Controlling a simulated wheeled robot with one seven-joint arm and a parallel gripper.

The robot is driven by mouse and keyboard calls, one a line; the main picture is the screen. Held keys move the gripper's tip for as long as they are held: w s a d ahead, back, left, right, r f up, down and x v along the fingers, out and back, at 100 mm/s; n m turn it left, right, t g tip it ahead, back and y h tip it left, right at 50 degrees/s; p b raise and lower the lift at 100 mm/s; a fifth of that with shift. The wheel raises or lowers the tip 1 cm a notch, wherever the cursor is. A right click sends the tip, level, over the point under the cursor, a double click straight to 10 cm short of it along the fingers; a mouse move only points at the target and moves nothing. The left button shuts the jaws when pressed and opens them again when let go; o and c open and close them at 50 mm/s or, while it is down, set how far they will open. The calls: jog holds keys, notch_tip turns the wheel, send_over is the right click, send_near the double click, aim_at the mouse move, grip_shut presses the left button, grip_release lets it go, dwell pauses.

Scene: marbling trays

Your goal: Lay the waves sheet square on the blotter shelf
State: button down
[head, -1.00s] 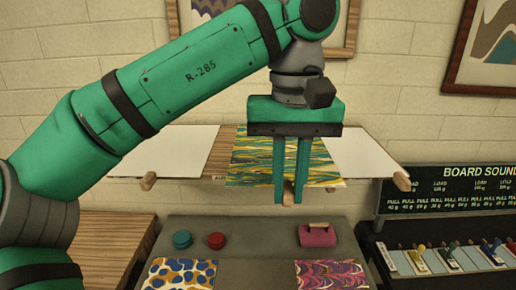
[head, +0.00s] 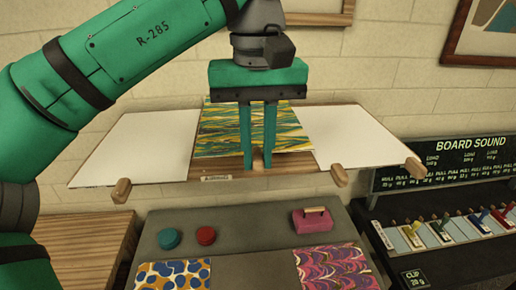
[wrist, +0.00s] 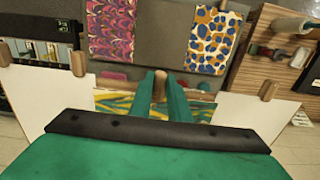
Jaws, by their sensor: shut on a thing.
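The waves sheet (head: 225,130), with yellow, green and dark wavy stripes, is over the middle of the blotter shelf (head: 300,167), between two white panels. Its near edge looks about parallel to the shelf front. A bare wood strip shows in front of it. My gripper (head: 258,166) is at the middle of the sheet's near edge, shut on a small wooden tab that appears to belong to the sheet. In the wrist view the tab (wrist: 160,83) shows between the fingertips, and the sheet (wrist: 113,106) is partly hidden behind my gripper. I cannot tell whether the sheet touches the shelf.
White panels lie left (head: 140,150) and right (head: 355,137). Wooden pegs (head: 339,176) stick out at the shelf front.

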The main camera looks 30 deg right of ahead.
aim_at(257, 173)
jog(key=shift+w+f, duration=0.1)
jog(key=shift+f, duration=0.95)
jog(key=shift+a+f, duration=0.15)
jog(key=shift+f, duration=1.15)
jog(key=c, duration=1.6)
grip_release()
jog(key=shift+o, duration=0.7)
jog(key=o, duration=0.4)
jog(key=shift+c, duration=0.2)
